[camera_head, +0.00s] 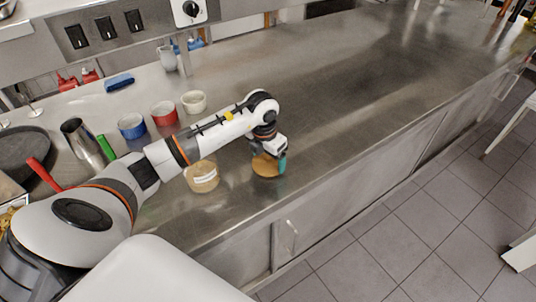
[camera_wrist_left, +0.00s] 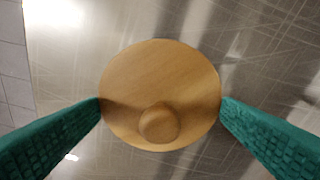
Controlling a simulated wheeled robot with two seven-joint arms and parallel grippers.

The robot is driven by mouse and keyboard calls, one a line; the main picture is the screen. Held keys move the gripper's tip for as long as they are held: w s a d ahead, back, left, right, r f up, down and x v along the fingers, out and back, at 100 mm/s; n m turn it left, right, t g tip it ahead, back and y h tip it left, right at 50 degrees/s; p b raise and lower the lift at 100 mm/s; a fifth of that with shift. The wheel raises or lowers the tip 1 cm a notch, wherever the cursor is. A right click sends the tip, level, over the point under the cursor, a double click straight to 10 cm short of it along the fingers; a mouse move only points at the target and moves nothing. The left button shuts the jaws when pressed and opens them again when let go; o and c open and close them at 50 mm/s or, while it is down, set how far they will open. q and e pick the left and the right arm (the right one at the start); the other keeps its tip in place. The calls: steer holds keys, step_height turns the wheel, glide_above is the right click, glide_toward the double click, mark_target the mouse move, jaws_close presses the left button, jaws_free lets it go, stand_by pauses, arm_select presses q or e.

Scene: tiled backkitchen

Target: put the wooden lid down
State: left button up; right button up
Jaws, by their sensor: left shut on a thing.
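The wooden lid (camera_head: 264,167) is a round, light brown disc with a round knob, at the end of my left arm in the head view. It also shows in the left wrist view (camera_wrist_left: 165,75), knob side towards the camera. My left gripper (camera_wrist_left: 160,102) has its two green fingers on opposite edges of the lid and is shut on it. In the head view my left gripper (camera_head: 270,160) is over the steel counter (camera_head: 340,90), near its front edge. I cannot tell whether the lid touches the counter. My right gripper is not in view.
A jar with a pale label (camera_head: 202,177) stands left of the lid. Blue (camera_head: 132,126), red (camera_head: 164,113) and cream (camera_head: 194,102) bowls stand behind my arm. A metal cup (camera_head: 82,140) and a dark pan (camera_head: 25,150) are farther left. The counter right of the lid is clear.

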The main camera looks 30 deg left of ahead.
mark_target(265, 165)
arm_select(q)
steer(key=shift+f, duration=0.2)
steer(key=o, duration=0.8)
steer(key=shift+r, duration=0.1)
steer(key=shift+r, duration=0.65)
step_height(265, 165, up, 11)
steer(key=s+b, duration=0.1)
steer(key=b, duration=0.2)
steer(key=shift+s, duration=0.2)
steer(key=shift+a, duration=0.1)
